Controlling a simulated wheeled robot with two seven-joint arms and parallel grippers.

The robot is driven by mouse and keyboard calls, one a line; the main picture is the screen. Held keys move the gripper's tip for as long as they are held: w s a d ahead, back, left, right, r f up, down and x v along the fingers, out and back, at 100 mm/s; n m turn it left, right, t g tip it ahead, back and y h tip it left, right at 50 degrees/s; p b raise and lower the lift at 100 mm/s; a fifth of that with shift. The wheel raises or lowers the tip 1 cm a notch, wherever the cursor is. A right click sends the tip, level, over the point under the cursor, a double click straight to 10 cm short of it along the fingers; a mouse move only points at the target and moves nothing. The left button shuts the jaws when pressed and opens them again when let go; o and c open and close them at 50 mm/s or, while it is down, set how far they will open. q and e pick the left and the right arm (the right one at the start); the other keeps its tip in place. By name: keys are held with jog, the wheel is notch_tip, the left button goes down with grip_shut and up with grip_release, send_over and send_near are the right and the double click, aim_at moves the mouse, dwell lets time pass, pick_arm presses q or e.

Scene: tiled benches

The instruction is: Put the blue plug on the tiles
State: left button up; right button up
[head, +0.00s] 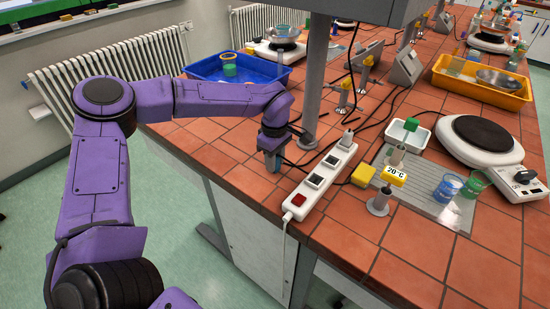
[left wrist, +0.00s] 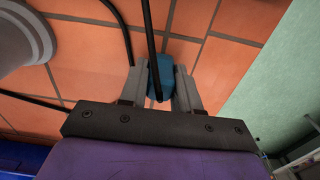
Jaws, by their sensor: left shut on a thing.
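My left gripper (head: 272,163) points down at the tiled bench's left edge, just left of the white power strip. In the left wrist view, the two grey fingers of this gripper (left wrist: 173,88) are closed on the blue plug (left wrist: 163,70), with a dark cable running past it. Orange-brown tiles (left wrist: 100,60) lie beneath the plug; I cannot tell whether it touches them. In the head view the plug is hidden by the fingers, and the tiles (head: 240,165) spread around the gripper. My right gripper is not in view.
The white power strip (head: 318,183) with a red switch lies close to the gripper. A grey post (head: 315,85) stands behind it. A blue tray (head: 225,73) is farther back. Black cables (head: 350,118) cross the bench.

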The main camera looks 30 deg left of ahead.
pick_arm(q)
jog(key=shift+s, duration=0.1)
jog(key=o, duration=1)
jog(key=shift+f, duration=0.1)
jog(key=shift+o, duration=0.2)
notch_tip(320, 180, up, 12)
jog(key=shift+r+b, duration=0.2)
jog(key=shift+b, duration=0.25)
